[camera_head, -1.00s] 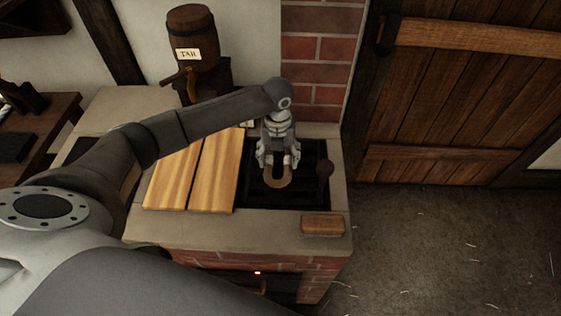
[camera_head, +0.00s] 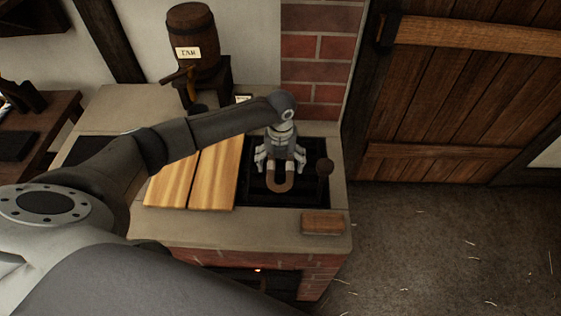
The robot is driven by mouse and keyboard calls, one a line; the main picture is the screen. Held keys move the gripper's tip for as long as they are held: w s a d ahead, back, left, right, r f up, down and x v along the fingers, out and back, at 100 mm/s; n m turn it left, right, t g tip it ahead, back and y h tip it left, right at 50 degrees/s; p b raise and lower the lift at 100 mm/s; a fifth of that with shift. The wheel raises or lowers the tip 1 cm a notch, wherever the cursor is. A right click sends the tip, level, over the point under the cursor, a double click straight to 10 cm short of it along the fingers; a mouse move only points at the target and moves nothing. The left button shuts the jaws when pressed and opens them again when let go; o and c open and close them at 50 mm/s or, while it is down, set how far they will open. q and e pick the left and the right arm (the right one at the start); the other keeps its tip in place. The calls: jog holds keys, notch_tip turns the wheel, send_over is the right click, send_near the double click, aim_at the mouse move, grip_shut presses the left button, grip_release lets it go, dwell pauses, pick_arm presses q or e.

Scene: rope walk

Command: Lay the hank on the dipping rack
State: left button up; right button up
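The hank (camera_head: 279,187) is a small brown U-shaped loop. It appears to lie on the dark dipping rack (camera_head: 312,190), which is set in an opening of the stone counter. My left gripper (camera_head: 280,166) is directly above the hank, pointing down, with its fingers spread to either side of it. The gripper hides the hank's far part, so any remaining contact cannot be seen. My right gripper is not in view.
Two light wooden boards (camera_head: 215,172) lie left of the rack. A dark knobbed handle (camera_head: 324,168) stands at its right, and a brown block (camera_head: 323,222) sits at the front right. A tar barrel (camera_head: 192,40) stands behind. The floor at right is clear.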

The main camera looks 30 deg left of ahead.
aim_at(280, 170)
pick_arm(q)
jog(key=shift+r, duration=0.25)
notch_tip(280, 170, up, 12)
jog(key=b, duration=0.1)
dwell(0.4)
